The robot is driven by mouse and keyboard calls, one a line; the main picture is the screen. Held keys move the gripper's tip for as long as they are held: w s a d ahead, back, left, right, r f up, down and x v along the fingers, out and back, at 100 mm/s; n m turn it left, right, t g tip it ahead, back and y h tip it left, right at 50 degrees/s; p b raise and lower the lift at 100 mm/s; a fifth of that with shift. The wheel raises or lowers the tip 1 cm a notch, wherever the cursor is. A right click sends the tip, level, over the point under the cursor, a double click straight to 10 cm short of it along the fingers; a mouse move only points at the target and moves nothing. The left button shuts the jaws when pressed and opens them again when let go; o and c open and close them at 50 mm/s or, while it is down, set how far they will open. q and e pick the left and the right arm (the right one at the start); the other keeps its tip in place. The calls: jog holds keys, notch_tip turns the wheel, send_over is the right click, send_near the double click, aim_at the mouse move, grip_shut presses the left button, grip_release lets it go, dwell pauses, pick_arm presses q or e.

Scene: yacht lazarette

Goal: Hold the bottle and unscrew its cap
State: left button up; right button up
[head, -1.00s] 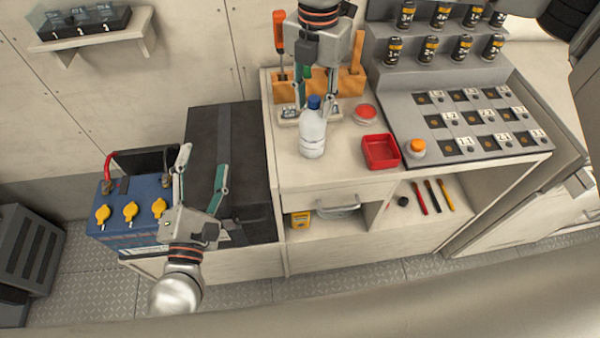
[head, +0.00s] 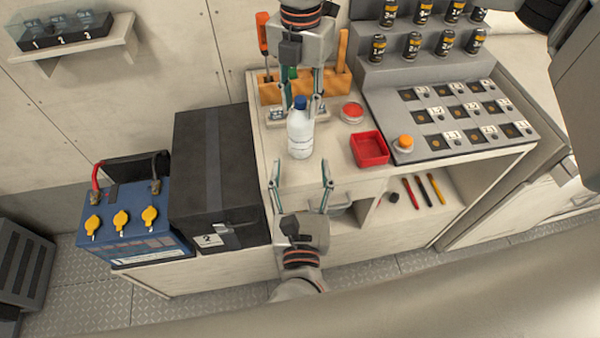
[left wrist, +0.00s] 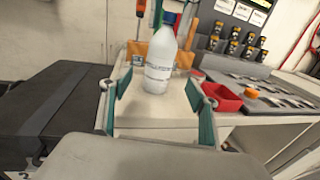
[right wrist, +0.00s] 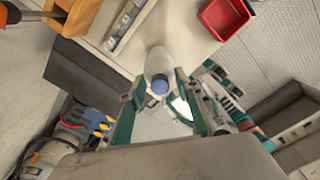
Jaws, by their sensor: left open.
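The white bottle (head: 301,138) with a blue cap (head: 300,102) stands upright on the counter. My left gripper (head: 301,173) is open and empty, in front of the bottle at the counter's front edge. In the left wrist view the bottle (left wrist: 160,68) is ahead, between and beyond the spread fingers. My right gripper (head: 301,98) comes from above and behind; its fingers are apart on either side of the cap's area. In the right wrist view the blue cap (right wrist: 159,85) lies between these open fingers, with gaps at both sides.
An orange tool rack (head: 270,92) stands behind. A black box (head: 215,175) and a blue battery (head: 130,220) are to the left.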

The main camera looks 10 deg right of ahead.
aim_at(300, 141)
pick_arm(q)
jog(key=w, duration=0.3)
jog(key=w+d, duration=0.1)
jog(key=w, duration=0.3)
jog(key=w+d, duration=0.1)
jog(key=w, duration=0.2)
jog(key=shift+w, duration=0.3)
jog(key=shift+c, duration=0.2)
jog(key=c, duration=1.4)
jog(key=shift+c, duration=0.2)
pick_arm(e)
grip_shut()
jog(key=shift+o, duration=1)
grip_release()
